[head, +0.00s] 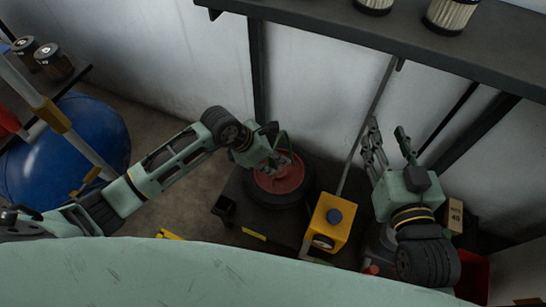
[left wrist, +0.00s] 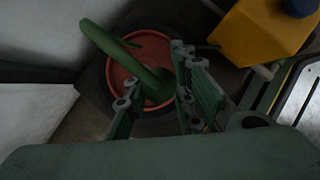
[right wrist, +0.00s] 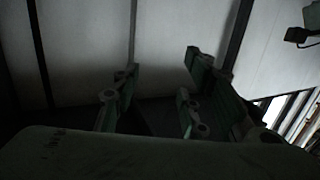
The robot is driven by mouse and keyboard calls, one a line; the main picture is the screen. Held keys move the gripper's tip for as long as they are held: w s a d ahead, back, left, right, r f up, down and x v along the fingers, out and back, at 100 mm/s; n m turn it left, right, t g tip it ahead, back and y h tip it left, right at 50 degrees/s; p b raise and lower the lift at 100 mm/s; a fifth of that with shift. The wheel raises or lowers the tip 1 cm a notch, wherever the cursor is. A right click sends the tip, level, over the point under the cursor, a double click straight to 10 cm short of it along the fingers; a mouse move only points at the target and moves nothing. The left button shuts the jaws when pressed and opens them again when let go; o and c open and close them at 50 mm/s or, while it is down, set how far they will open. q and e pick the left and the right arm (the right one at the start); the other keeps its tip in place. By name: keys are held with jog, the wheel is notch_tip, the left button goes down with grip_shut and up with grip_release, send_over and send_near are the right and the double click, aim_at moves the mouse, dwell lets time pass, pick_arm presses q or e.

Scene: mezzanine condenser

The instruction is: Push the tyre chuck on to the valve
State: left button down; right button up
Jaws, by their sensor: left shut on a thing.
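The tyre (head: 272,199) lies flat on a dark low stand, with a red hub (head: 290,178) facing up; the red hub also shows in the left wrist view (left wrist: 118,58). My left gripper (head: 271,156) is over the hub, shut on a green tyre chuck. My right gripper (head: 388,131) is open and empty, raised near the wall at right.
A yellow box (head: 329,226) with a blue knob stands right of the tyre. A dark shelf (head: 400,45) with filters overhangs at the back. A blue tank (head: 72,148) is at left. A small carton (head: 454,216) and a red bin (head: 474,277) are beyond my right arm.

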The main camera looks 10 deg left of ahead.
pick_arm(q)
jog(key=shift+f+b, duration=0.5)
jog(key=shift+f, duration=0.3)
jog(key=shift+f+b, duration=0.3)
jog(key=shift+f, duration=0.1)
pick_arm(e)
notch_tip(320, 180, up, 8)
jog(key=a+t+y, duration=0.1)
jog(key=t, duration=0.3)
jog(key=shift+s+r+t, duration=0.2)
jog(key=shift+t, duration=0.1)
jog(key=shift+w+f, duration=0.1)
jog(key=shift+f, duration=0.1)
jog(key=shift+f, duration=0.35)
jog(key=shift+f+g, duration=0.1)
jog(key=shift+g, duration=0.3)
jog(key=shift+w+f, duration=0.1)
jog(key=shift+f, duration=0.15)
pick_arm(q)
jog(key=shift+p, duration=0.3)
pick_arm(e)
jog(key=shift+w+f+g, duration=0.1)
jog(key=shift+f+g, duration=0.3)
